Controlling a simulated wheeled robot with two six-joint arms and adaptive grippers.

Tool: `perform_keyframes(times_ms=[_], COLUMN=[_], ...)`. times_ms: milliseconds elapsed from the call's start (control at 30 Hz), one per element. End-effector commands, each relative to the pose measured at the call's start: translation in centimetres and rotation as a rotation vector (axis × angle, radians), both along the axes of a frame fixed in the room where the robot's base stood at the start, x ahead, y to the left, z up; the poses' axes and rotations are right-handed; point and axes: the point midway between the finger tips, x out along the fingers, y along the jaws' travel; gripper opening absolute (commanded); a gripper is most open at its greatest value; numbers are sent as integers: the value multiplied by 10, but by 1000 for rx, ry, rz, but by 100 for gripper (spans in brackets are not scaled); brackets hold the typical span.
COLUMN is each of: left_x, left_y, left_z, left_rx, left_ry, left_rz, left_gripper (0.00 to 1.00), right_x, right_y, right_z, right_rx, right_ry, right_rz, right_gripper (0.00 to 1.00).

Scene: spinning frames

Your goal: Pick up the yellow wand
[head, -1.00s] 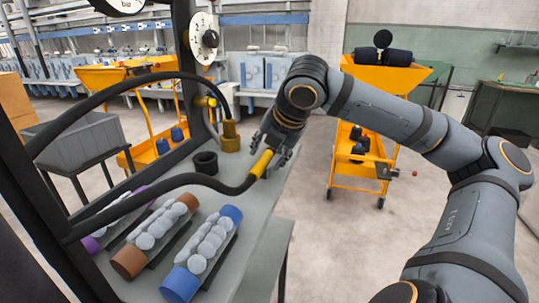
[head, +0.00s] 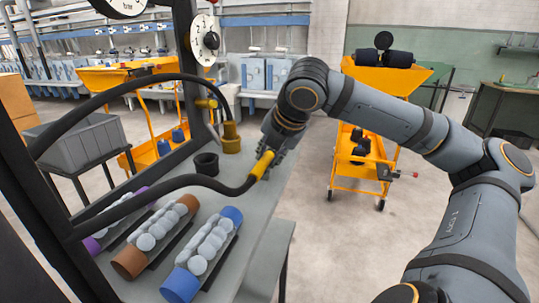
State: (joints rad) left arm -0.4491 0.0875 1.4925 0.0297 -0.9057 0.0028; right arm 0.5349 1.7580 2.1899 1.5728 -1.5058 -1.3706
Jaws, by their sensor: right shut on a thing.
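The yellow wand (head: 262,164) is at the end of a black hose (head: 175,183) that runs to it from the left. My right gripper (head: 268,153) is shut on the wand's upper end, above the right side of the grey bench top (head: 262,228). The wand is tilted, with its lower end joining the hose. The fingertips are small and partly hidden by the wrist. My left gripper is not in view.
A brass-coloured holder (head: 231,138) and an empty black cup (head: 206,164) stand on the bench. An orange cart (head: 361,160) stands on open floor.

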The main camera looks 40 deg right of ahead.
Motion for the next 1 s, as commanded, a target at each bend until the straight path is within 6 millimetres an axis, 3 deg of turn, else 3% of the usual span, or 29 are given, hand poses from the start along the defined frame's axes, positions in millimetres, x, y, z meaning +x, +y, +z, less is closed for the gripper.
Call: perform_keyframes(times_ms=[167,467,533,700,800,1000], left_x=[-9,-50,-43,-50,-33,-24], left_y=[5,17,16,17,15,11], left_z=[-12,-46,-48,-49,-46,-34], left_rx=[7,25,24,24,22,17], left_ry=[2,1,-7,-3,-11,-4], left_rz=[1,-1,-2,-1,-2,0], left_gripper=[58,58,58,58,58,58], right_x=[0,-2,-18,-56,-85,-125], right_y=[0,0,-1,-2,-3,-4], right_z=[10,38,53,96,103,123], right_rx=[-1,-1,-2,0,0,0], right_ry=[0,-2,-11,-10,-11,-4], right_rz=[0,-1,-2,-1,-2,-1], right_gripper=[0,0,0,0,0,0])
